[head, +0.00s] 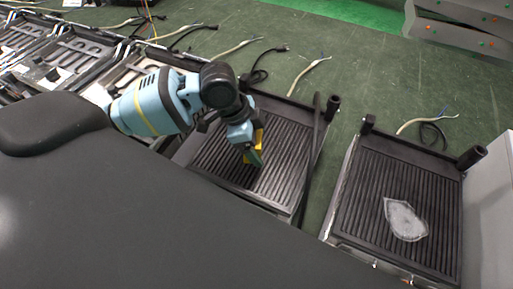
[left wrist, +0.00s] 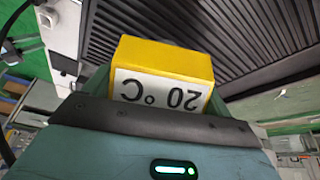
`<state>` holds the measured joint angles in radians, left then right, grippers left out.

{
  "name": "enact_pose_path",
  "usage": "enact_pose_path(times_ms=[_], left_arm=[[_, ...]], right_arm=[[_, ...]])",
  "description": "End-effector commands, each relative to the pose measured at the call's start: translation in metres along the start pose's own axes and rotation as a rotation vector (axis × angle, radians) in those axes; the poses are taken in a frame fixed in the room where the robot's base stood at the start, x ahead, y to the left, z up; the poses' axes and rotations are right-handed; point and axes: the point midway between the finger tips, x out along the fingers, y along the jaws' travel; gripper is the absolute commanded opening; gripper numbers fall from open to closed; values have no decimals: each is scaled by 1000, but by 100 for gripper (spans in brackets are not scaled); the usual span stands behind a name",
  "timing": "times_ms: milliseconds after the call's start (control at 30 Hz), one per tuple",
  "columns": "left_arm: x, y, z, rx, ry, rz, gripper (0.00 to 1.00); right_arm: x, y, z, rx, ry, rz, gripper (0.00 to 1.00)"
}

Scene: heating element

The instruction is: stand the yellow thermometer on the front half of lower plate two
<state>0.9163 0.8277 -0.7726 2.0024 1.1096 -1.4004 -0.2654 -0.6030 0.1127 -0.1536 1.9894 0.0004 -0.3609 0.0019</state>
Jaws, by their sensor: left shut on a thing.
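The yellow thermometer (head: 260,136) is a small box held in my left gripper (head: 254,156), above a dark ribbed plate (head: 284,172) in the head view. In the left wrist view the thermometer (left wrist: 165,58) has a yellow face and a white face reading "20 °C" upside down. The gripper is shut on it, and its fingers are mostly hidden there. The ribbed plate (left wrist: 250,25) shows behind the thermometer. I cannot tell whether the thermometer touches the plate. My right gripper is in neither view.
Another ribbed plate (head: 352,205) at the right bears a whitish, irregular patch (head: 405,220). A dark bar (head: 311,150) runs along the first plate's right side. Loose cables (head: 308,72) lie on the green floor behind. Several metal-framed units (head: 85,62) stand at the left.

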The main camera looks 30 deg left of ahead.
Motion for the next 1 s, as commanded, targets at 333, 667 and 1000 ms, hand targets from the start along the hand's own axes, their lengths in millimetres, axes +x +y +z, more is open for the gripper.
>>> enact_pose_path(times_ms=[333, 667, 1000], left_arm=[[32, 1, 14, 0, 0, -1, 57], [35, 1, 15, -1, -1, 0, 87], [34, 1, 15, 0, -1, -1, 100]], right_arm=[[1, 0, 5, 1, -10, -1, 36], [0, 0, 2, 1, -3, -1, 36], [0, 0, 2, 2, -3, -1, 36]])
